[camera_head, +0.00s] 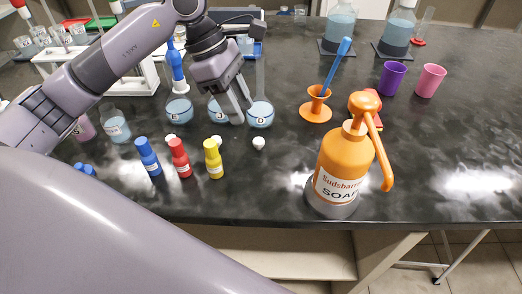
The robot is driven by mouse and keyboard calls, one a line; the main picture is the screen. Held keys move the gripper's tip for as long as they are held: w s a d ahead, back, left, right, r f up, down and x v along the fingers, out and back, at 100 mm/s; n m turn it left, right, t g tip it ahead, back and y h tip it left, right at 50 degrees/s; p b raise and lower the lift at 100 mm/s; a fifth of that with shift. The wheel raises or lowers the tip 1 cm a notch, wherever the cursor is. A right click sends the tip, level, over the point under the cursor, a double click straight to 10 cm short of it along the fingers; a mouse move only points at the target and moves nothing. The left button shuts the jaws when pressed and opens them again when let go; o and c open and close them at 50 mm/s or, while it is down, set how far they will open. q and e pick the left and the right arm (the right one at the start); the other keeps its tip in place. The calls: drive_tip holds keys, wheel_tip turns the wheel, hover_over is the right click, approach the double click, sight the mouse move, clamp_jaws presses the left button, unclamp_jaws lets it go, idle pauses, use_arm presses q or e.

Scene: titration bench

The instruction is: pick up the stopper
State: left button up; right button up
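Small white stoppers lie on the dark bench in front of the flasks: one at the right (259,143), one in the middle (217,139) partly behind the yellow bottle, and one at the left (171,137). My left gripper (243,115) points down above and behind the right and middle stoppers, in front of the flasks. Its two fingers look apart, with nothing seen between them. It does not touch a stopper. My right gripper is not in view.
Flasks with pale liquid stand close by, one right of the gripper (261,114) and one left (179,109). Blue (148,157), red (180,158) and yellow (213,158) bottles stand in front. An orange soap bottle (343,165) is at the right.

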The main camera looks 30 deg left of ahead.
sight(257, 140)
use_arm(q)
drive_tip(key=shift+d+p+x, duration=0.15)
drive_tip(key=shift+p+x, duration=0.05)
drive_tip(key=shift+x, duration=1.65)
drive_tip(key=shift+d+p+x, duration=0.1)
drive_tip(key=shift+p+x, duration=0.1)
drive_tip(key=shift+x, duration=1.7)
drive_tip(key=shift+s+r, duration=0.1)
clamp_jaws()
